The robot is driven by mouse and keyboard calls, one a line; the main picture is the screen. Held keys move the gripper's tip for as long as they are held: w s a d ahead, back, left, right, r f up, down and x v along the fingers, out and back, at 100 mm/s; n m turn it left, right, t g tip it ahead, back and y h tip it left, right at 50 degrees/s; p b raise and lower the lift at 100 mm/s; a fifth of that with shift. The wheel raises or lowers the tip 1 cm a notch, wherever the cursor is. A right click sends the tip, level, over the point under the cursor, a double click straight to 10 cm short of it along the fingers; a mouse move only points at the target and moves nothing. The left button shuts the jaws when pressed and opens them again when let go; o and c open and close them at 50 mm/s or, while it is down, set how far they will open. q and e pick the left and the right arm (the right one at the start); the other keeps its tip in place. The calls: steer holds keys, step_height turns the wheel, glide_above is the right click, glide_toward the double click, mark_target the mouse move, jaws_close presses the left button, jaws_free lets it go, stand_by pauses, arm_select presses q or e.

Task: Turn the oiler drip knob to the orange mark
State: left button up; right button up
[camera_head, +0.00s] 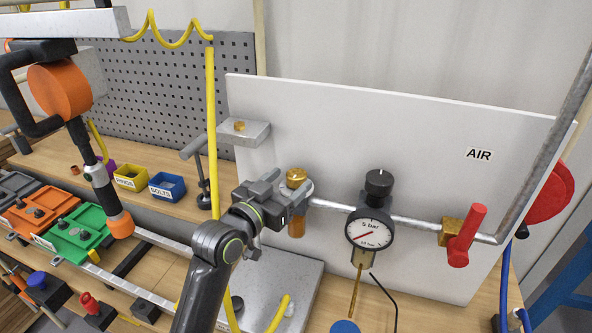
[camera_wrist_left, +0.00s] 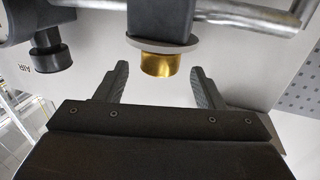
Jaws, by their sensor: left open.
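The oiler hangs on the grey pipe in front of the white panel, with a brass drip knob (camera_head: 297,175) on top and an amber bowl (camera_head: 296,228) below. In the left wrist view, which is turned over, the brass knob (camera_wrist_left: 158,66) sits on a grey disc (camera_wrist_left: 162,45) under a dark body. My left gripper (camera_head: 281,199) is open and empty, just left of the oiler. In the wrist view its fingers are spread to either side of the knob, with gaps showing. I cannot make out the orange mark. My right gripper is not in view.
A pressure gauge (camera_head: 370,230) with a black knob (camera_head: 379,183) and a red valve handle (camera_head: 465,236) sit along the pipe to the right. A grey bracket (camera_head: 228,134) and a yellow post (camera_head: 211,120) stand to the left. An orange-headed tool (camera_head: 60,91) hangs at far left.

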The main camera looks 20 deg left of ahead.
mark_target(295, 173)
arm_select(q)
steer(key=shift+x, duration=1.15)
steer(key=shift+w+d+p, duration=0.2)
steer(key=shift+w+p, duration=0.15)
steer(key=shift+w, duration=0.3)
steer(key=c, duration=1)
steer(key=shift+o, duration=0.2)
steer(key=shift+f+m+h+b, duration=0.2)
steer(key=shift+m+h+b, duration=0.2)
steer(key=shift+h+b, duration=0.3)
steer(key=m+g+h+b, duration=0.9)
steer(key=b, duration=0.9)
steer(key=shift+w+a+g+h+b, duration=0.1)
steer(key=shift+g+h+b, duration=0.2)
steer(key=shift+g+h, duration=0.1)
steer(key=shift+r+m+g+h+b, duration=0.15)
steer(key=shift+m+g+h+b, duration=0.45)
steer(key=shift+m+g+b, duration=1.05)
steer(key=shift+n+g+p, duration=0.25)
steer(key=shift+g+p, duration=0.1)
steer(key=shift+g, duration=0.1)
